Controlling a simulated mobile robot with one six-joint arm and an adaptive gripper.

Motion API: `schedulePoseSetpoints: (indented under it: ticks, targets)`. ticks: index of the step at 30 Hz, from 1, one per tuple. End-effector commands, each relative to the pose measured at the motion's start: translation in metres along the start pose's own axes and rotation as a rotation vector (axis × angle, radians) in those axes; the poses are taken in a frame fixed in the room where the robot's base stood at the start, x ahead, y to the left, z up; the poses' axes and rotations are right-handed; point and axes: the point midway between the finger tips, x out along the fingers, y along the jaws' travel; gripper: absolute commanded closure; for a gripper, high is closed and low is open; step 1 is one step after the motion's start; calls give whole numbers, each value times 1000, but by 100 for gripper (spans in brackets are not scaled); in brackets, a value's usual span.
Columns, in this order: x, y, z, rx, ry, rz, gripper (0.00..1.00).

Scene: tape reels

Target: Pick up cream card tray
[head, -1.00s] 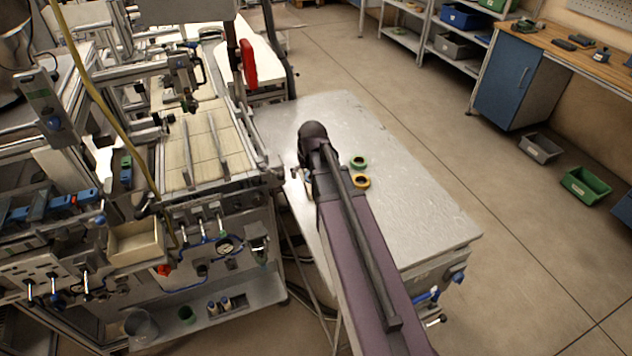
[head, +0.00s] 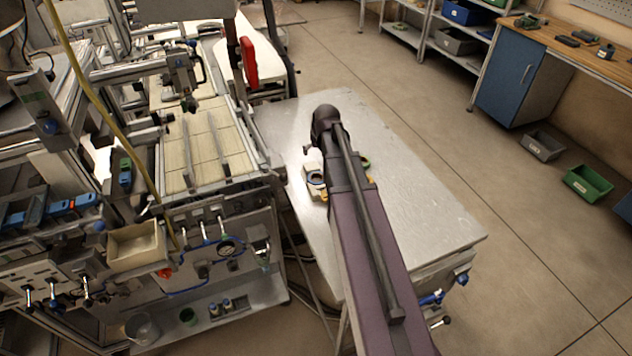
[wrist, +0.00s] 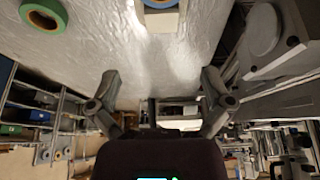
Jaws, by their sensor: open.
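A small pale cream tray (head: 312,167) lies on the metal table, left of my arm in the head view, with a blue-rimmed reel (head: 316,179) on it. In the wrist view the tray (wrist: 162,22) is at the top centre, cut off by the frame edge. My gripper (wrist: 160,76) is open and empty, its two fingers spread wide. The tray is beyond the fingertips and apart from them. In the head view my arm hides most of the gripper.
The metal table (head: 420,215) is mostly clear. A green reel (wrist: 43,14) shows top left in the wrist view. A machine with a cream open box (head: 138,246) stands left.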

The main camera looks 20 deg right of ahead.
Motion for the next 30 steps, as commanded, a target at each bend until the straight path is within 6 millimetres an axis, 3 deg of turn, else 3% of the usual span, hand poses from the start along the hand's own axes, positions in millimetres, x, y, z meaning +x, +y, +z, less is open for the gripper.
schedulePoseSetpoints:
  ticks: [30]
  targets:
    - [77, -2, 1, -2, -1, -1, 0]
